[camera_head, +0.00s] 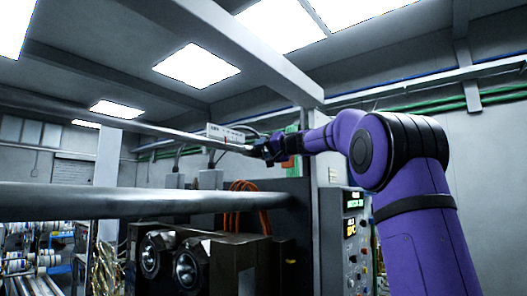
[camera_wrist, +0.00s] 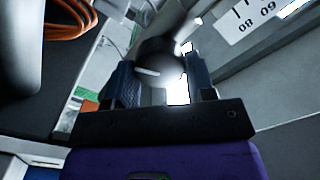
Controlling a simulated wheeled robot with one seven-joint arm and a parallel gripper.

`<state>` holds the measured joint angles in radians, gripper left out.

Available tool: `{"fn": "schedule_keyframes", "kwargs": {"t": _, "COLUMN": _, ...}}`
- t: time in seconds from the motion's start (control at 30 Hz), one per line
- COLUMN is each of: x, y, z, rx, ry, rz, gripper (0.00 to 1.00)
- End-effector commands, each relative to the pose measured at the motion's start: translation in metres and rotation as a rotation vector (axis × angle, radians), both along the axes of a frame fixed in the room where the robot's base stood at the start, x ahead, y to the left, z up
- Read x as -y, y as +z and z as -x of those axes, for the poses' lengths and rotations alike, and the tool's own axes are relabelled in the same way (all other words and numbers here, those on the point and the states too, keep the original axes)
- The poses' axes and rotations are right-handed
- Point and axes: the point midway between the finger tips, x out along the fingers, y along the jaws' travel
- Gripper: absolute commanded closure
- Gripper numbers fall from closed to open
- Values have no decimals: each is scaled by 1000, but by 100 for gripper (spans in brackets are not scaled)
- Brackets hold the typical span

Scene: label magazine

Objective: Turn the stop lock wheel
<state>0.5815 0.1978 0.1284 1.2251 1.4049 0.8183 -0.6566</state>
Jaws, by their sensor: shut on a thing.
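The stop lock wheel (camera_wrist: 160,50) appears in the wrist view as a dark, rounded, blurred knob with a bright glint. It sits between the two fingers of my gripper (camera_wrist: 163,72), which is shut on it. In the head view my gripper (camera_head: 268,149) is at the end of the purple arm, reaching left to a long rail, beside a white scale plate (camera_head: 226,133). The wheel is mostly hidden there by the fingers and too small to make out. The scale plate with printed numbers also shows at the upper right of the wrist view (camera_wrist: 243,20).
A long metal bar (camera_head: 130,198) crosses in front at left. Below it stands a dark machine block (camera_head: 215,262) with round rollers. Orange cables (camera_head: 243,205) loop behind it. A control panel (camera_head: 356,228) stands right of centre, and shelves with rolls (camera_head: 40,245) at far left.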

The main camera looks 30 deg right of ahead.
Motion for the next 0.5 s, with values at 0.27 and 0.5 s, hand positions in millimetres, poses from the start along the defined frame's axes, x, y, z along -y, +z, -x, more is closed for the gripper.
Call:
{"fn": "schedule_keyframes", "kwargs": {"t": 0.27, "x": 1, "y": -2, "z": -1, "rx": 42, "ry": 0, "rz": 128, "gripper": 74}}
{"fn": "schedule_keyframes", "kwargs": {"t": 0.5, "x": 1, "y": -3, "z": -1, "rx": 57, "ry": 0, "rz": 173, "gripper": 74}}
